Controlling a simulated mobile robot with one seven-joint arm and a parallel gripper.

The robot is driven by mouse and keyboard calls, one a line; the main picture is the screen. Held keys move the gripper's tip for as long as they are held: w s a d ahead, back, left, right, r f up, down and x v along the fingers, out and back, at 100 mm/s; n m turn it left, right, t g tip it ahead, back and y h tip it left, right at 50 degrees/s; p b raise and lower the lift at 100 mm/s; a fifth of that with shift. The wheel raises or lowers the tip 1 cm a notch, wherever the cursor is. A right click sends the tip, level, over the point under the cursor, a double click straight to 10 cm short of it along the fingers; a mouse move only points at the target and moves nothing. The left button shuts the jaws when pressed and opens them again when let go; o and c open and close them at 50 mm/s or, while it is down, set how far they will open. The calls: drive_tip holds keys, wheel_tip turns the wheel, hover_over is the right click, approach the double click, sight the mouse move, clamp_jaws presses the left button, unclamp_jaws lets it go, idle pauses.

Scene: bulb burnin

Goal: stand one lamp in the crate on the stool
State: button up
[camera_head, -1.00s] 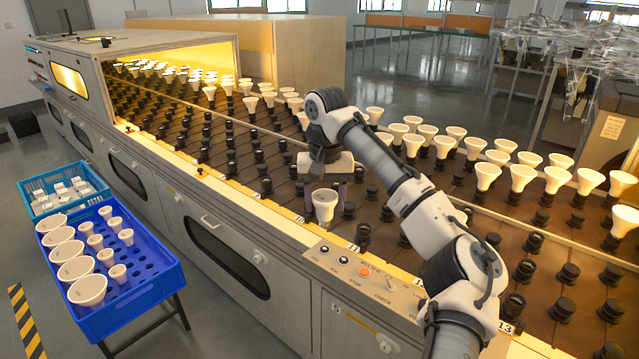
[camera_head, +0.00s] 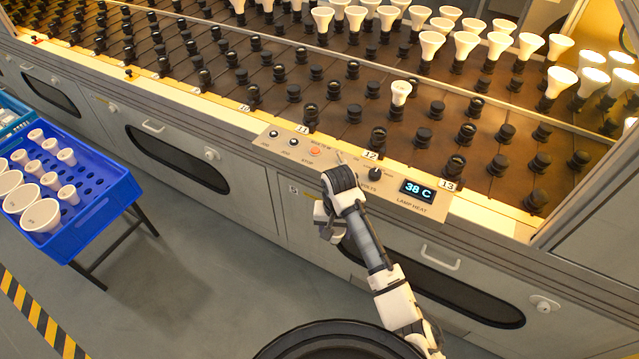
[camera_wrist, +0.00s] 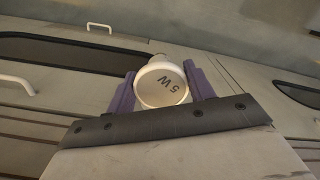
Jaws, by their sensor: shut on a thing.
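A small white lamp marked "5W" (camera_wrist: 161,86) sits between the two purple fingers of my gripper (camera_wrist: 160,72), which is shut on it; its round face is towards the wrist camera. In the head view my gripper (camera_head: 326,226) hangs in front of the machine's side, below the control panel; the lamp cannot be made out there. The blue crate (camera_head: 108,212) stands on a dark-legged stool (camera_head: 100,275) at the left, well apart from my gripper. Larger lamps (camera_head: 40,216) stand along its left part and smaller ones (camera_head: 67,157) beside them; empty holes show at its right.
The control panel (camera_head: 350,170) reads 38 C. Another crate (camera_head: 12,110) shows at the left edge. Open floor (camera_head: 190,290) lies between crate and arm.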

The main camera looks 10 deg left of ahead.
drive_tip(key=s+d+f, duration=0.1)
drive_tip(key=d+f, duration=0.3)
drive_tip(key=f, duration=0.5)
drive_tip(key=shift+s+f+m, duration=0.25)
drive_tip(key=shift+s+m, duration=0.05)
drive_tip(key=shift+s, duration=0.05)
drive_tip(key=shift+d, duration=0.1)
